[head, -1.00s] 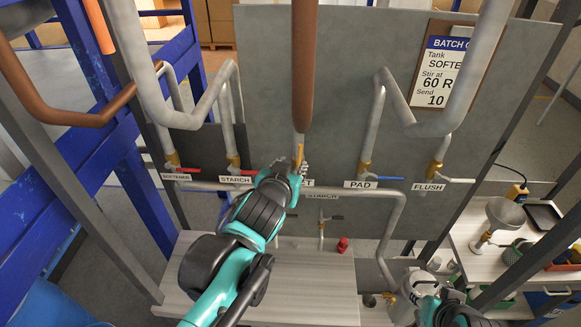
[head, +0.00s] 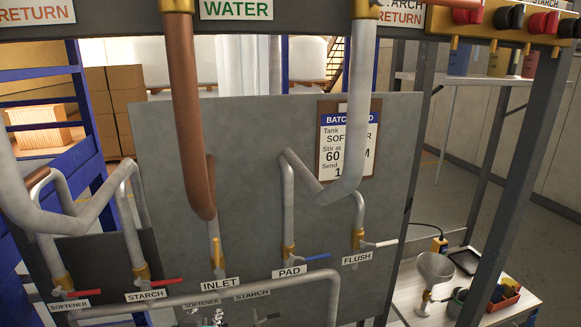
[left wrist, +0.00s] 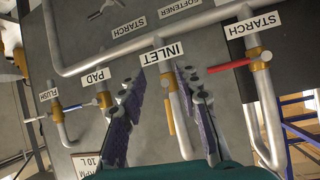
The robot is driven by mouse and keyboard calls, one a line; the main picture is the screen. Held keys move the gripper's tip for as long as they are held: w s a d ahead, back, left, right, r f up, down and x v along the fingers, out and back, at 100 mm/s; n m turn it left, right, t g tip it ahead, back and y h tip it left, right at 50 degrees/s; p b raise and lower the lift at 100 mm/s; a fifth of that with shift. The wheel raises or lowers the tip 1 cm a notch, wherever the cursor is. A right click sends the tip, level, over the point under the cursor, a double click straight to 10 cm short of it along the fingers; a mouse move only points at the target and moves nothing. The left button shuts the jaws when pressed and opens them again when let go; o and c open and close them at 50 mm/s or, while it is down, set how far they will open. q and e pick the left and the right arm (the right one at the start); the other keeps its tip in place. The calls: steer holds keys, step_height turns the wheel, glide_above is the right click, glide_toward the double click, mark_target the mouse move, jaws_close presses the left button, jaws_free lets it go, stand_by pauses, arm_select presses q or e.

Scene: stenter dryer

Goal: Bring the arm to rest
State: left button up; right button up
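My left gripper (head: 217,319) only just shows at the bottom edge of the head view, below the INLET label (head: 220,284). In the left wrist view, my left gripper (left wrist: 160,76) is open, with its two fingers spread and nothing held between them. The inlet valve's yellow-orange handle (head: 216,252) points up along its pipe. The handle also shows between the fingers in the left wrist view (left wrist: 169,116), apart from them. Most of the left arm is out of the head view. My right gripper is out of view.
Valves with red handles at SOFTENER (head: 78,294) and STARCH (head: 160,282), blue at PAD (head: 316,257) and white at FLUSH (head: 382,244) line the grey panel (head: 250,150). A batch card (head: 345,150) hangs there. A side table (head: 408,290) stands at the right.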

arm_select(q)
steer(key=s+f+g+b, duration=0.2)
steer(key=s+f+b, duration=0.3)
steer(key=f+b, duration=0.4)
steer(key=s+d+f+g+h+b, duration=0.1)
steer(key=s+f+b, duration=0.4)
steer(key=f, duration=1.9)
steer(key=g+b, duration=0.1)
steer(key=b, duration=0.4)
steer(key=shift+s+d+f+m+g+h+b, duration=0.15)
steer(key=shift+s+d+m+g+h+b, duration=0.15)
steer(key=shift+s, duration=0.1)
steer(key=shift+a, duration=0.1)
